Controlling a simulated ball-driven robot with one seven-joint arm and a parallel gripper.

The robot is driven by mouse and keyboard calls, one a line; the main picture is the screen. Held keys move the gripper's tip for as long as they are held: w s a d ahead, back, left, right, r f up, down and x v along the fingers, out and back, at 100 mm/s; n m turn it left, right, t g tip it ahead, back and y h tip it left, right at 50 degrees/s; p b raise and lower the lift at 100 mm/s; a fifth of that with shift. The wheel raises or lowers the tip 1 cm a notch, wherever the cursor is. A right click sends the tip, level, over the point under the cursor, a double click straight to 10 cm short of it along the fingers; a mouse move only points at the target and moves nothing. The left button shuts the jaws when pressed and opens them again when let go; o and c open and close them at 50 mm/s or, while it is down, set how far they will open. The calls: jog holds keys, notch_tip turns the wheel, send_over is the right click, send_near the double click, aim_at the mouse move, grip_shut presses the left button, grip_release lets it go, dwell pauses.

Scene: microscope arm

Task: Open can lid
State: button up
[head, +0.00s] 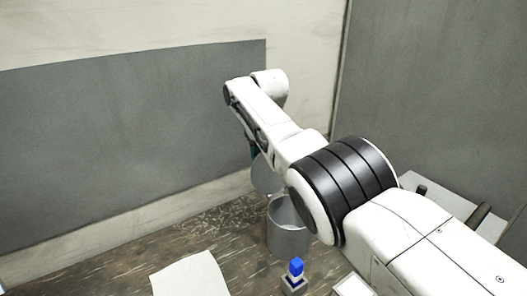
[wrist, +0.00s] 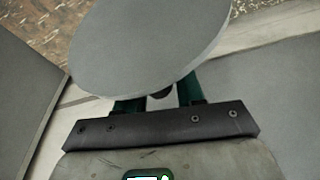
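A grey cylindrical can (head: 288,240) stands on the brown floor in the head view, and its open top shows. Its round grey lid (head: 267,176) is raised and tilted above the can's far left rim. I cannot tell whether the lid still touches the can. In the wrist view the lid (wrist: 150,45) fills the upper middle. My gripper (wrist: 160,93) has its dark green fingers on either side of a small dark knob at the lid, shut on it. In the head view my arm hides most of the gripper, with only a green bit showing beside the lid.
A small block with a blue top (head: 296,268) stands just in front of the can. A white sheet (head: 190,277) lies to the left. A wall with a grey panel (head: 130,150) rises behind. Open floor lies left of the can.

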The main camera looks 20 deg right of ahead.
jog(key=o, duration=0.3)
jog(key=shift+a+f, duration=0.25)
jog(key=shift+a, duration=0.1)
jog(key=shift+r, duration=0.1)
jog(key=shift+d+r, duration=0.15)
jog(key=shift+r, duration=0.1)
jog(key=shift+s+r, duration=0.1)
jog(key=shift+r, duration=0.45)
jog(key=b+v, duration=0.1)
jog(key=v, duration=0.8)
jog(key=shift+s+r, duration=0.1)
